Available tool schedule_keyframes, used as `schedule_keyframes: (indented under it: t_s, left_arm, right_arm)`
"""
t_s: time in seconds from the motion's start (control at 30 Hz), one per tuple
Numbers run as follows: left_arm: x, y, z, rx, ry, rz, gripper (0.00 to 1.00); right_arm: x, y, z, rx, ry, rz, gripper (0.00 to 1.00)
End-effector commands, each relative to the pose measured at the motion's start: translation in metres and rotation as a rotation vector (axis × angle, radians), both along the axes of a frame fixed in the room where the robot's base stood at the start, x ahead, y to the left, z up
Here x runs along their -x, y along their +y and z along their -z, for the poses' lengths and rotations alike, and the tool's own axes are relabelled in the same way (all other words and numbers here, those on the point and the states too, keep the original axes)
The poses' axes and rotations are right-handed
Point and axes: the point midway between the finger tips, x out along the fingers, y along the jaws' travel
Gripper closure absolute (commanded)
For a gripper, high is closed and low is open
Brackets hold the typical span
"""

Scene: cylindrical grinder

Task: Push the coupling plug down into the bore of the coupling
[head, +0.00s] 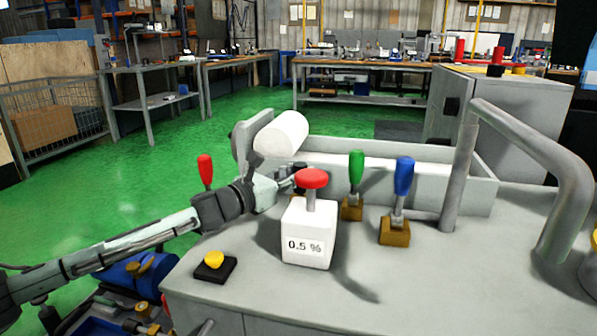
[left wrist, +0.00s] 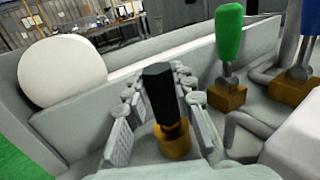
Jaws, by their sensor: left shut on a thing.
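The coupling plug (left wrist: 158,88) is a dark, black, blocky piece between the fingers of my left gripper (left wrist: 160,82) in the left wrist view. The gripper is shut on it. The plug stands roughly upright over the brass-coloured coupling (left wrist: 173,145); its lower end meets the coupling's top, and how deep it sits in the bore I cannot tell. In the head view my left gripper (head: 288,183) reaches in from the left, behind the white box, which hides the coupling. My right gripper is not in view.
A white box (head: 307,247) marked 0.5 % with a red knob stands close in front of the gripper. A green-handled lever (head: 356,172) and a blue-handled lever (head: 403,178) stand to the right. A yellow button (head: 214,258) is front left. A trough wall (head: 420,178) lies behind.

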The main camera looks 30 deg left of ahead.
Motion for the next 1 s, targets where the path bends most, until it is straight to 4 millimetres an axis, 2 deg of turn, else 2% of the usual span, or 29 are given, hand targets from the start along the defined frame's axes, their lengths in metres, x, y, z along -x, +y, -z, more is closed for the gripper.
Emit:
schedule_keyframes:
  t_s: [0.57,0.6,0.73,0.8,1.0]
  left_arm:
    - [0.0001,-0.0002,0.0099,0.0,0.002,0.0,1.0]
    - [0.0001,-0.0003,0.0101,0.0,0.003,0.0,0.73]
    - [0.0001,-0.0002,0.01,0.0,0.002,0.0,0.57]
    - [0.0001,-0.0001,0.0095,-0.001,0.002,0.0,0.51]
    - [0.0001,-0.0001,0.0094,-0.001,0.002,0.0,0.51]
  right_arm:
    - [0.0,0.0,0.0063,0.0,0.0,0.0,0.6]
    - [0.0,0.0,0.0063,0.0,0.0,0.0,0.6]
    - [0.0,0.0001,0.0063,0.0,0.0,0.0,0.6]
    - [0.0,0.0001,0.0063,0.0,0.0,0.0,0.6]
    - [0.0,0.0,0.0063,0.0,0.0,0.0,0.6]
